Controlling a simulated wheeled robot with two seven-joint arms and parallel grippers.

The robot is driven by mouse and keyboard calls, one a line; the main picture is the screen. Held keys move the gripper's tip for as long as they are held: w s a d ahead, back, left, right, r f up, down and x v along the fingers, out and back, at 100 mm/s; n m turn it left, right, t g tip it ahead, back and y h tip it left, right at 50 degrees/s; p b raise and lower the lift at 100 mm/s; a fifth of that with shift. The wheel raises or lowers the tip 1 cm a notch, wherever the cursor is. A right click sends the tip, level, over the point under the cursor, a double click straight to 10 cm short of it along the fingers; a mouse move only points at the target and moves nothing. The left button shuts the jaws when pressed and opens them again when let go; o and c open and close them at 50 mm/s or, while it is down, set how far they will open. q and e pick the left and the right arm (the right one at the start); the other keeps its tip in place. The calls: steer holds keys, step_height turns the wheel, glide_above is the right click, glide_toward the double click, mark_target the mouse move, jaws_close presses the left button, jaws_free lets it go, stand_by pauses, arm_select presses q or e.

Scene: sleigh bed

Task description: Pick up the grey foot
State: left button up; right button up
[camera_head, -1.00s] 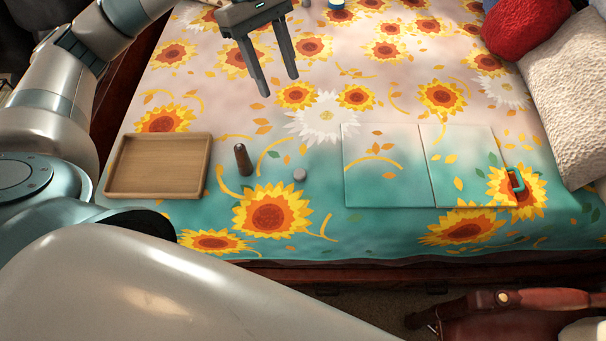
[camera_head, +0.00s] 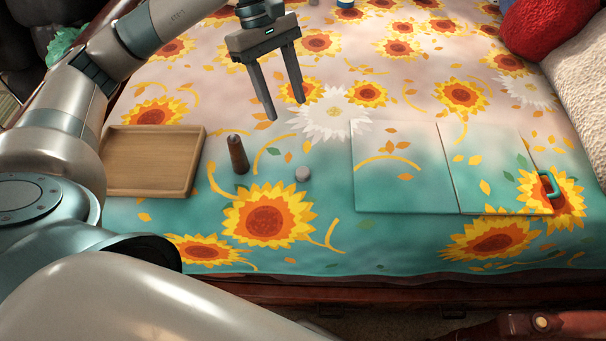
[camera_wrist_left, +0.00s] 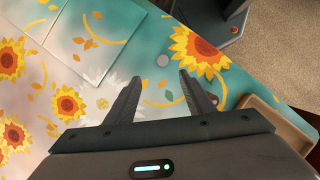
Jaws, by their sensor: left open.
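In the left wrist view the foot (camera_wrist_left: 163,60) shows just beyond the gap between the fingertips. My left gripper (camera_head: 286,110) is open and empty, above the bed, with its fingers pointing down on the far side of the foot. It also shows in the left wrist view (camera_wrist_left: 160,77), apart from the foot. My right gripper is not in view.
A wooden tray (camera_head: 150,189) lies left of the peg. A flat folding panel with the flower print (camera_head: 400,190) and a teal handle (camera_head: 549,184) lie to the right. A red cushion (camera_head: 545,28) is at the far right.

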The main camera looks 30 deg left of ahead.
arm_select(q)
steer(key=p, duration=0.3)
glide_toward(303, 171)
steer(key=shift+s+d+f, duration=0.1)
steer(key=shift+d+f, duration=0.65)
steer(key=shift+d, duration=0.15)
steer(key=shift+d+f, duration=0.1)
steer(key=shift+f, duration=0.35)
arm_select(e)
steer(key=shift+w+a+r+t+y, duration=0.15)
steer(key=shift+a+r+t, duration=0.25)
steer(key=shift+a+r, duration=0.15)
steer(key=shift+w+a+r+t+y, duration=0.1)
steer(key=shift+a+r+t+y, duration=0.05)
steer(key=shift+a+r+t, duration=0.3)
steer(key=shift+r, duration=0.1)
